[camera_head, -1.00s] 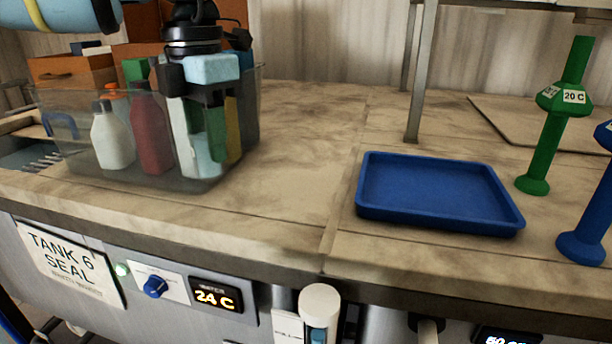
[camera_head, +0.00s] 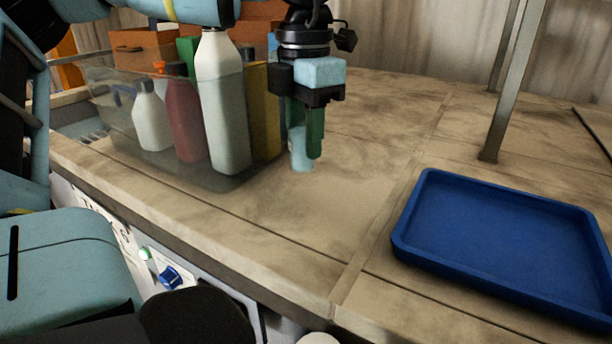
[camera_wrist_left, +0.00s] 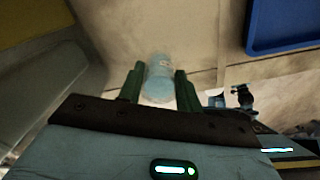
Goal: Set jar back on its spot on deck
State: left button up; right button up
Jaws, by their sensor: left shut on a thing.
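My left gripper (camera_head: 305,145) points straight down over the deck, just right of the clear bin. Its green fingers are shut on the jar (camera_head: 299,160), a small pale blue cylinder held upright. In the left wrist view the jar (camera_wrist_left: 158,85) sits between the two green fingertips (camera_wrist_left: 158,88). Its lower end is at or just above the deck (camera_head: 350,190); I cannot tell if it touches. In the head view the fingers hide part of the jar. My right gripper is not in view.
The clear bin (camera_head: 215,180) with several bottles stands close left of the gripper. A blue tray (camera_head: 500,240) lies to the right, with a metal post (camera_head: 507,100) behind it. The deck between the jar and the tray is clear. A control knob (camera_head: 170,277) is on the front panel.

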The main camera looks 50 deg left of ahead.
aim_at(305, 173)
pick_arm(q)
jog(key=shift+w+f, duration=0.1)
jog(key=shift+f, duration=3.2)
jog(key=shift+f, duration=0.15)
jog(key=o, duration=1)
jog(key=shift+c, duration=0.2)
notch_tip(305, 173, up, 12)
jog(key=shift+r, duration=0.2)
